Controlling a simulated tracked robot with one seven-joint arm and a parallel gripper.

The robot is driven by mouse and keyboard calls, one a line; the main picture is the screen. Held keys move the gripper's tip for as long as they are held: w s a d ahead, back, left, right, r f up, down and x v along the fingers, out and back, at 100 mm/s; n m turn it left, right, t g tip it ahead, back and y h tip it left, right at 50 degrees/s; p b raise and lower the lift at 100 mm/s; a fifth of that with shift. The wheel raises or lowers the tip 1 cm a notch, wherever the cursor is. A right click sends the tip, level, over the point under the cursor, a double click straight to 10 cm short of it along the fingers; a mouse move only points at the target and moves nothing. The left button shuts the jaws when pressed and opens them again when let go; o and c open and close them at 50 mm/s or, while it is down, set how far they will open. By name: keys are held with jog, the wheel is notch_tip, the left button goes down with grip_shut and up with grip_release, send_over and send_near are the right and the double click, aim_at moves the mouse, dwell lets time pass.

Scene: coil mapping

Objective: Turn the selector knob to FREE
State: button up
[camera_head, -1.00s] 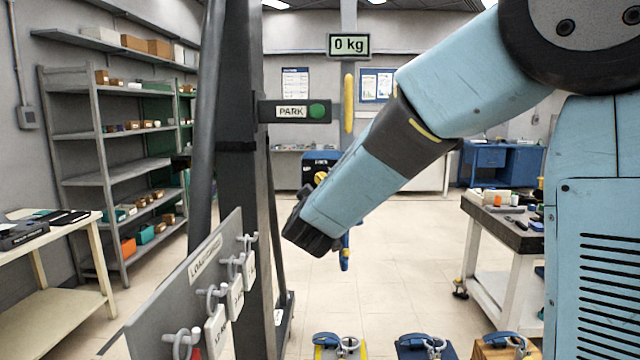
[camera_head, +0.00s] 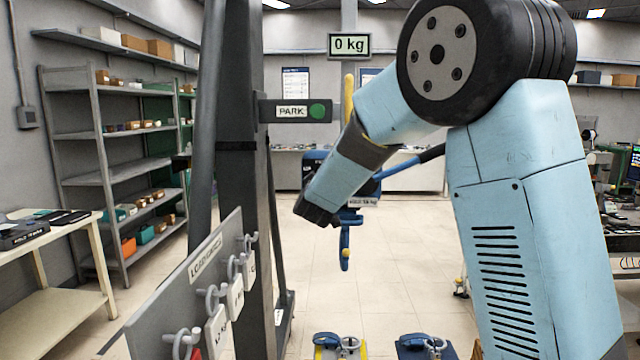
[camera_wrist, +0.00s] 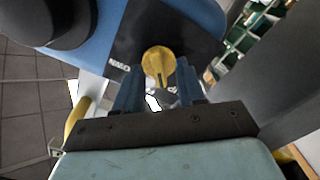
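In the wrist view a round yellow selector knob (camera_wrist: 158,62) with a raised grip bar sits on a dark plate on the blue hoist body (camera_wrist: 195,18). White lettering beside it appears upside down and seems to read DOWN; no FREE mark is legible. My gripper (camera_wrist: 159,78) is open, one blue finger to each side of the knob's lower part. I cannot tell whether the fingers touch it. In the head view my arm's end hides the knob and fingers; part of the blue hoist (camera_head: 368,185) shows behind it.
A blue hook (camera_head: 345,245) hangs below the hoist. A dark upright post (camera_head: 237,200) with a PARK sign (camera_head: 292,112) stands left of my arm. A grey hook board (camera_head: 195,290) is at lower left, and shackles on blocks (camera_head: 340,345) stand at the bottom. The 0 kg display (camera_head: 349,45) is above.

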jog(key=shift+c, duration=0.3)
grip_shut()
dwell(0.3)
jog(key=shift+m, duration=3.9)
jog(key=shift+f, duration=0.1)
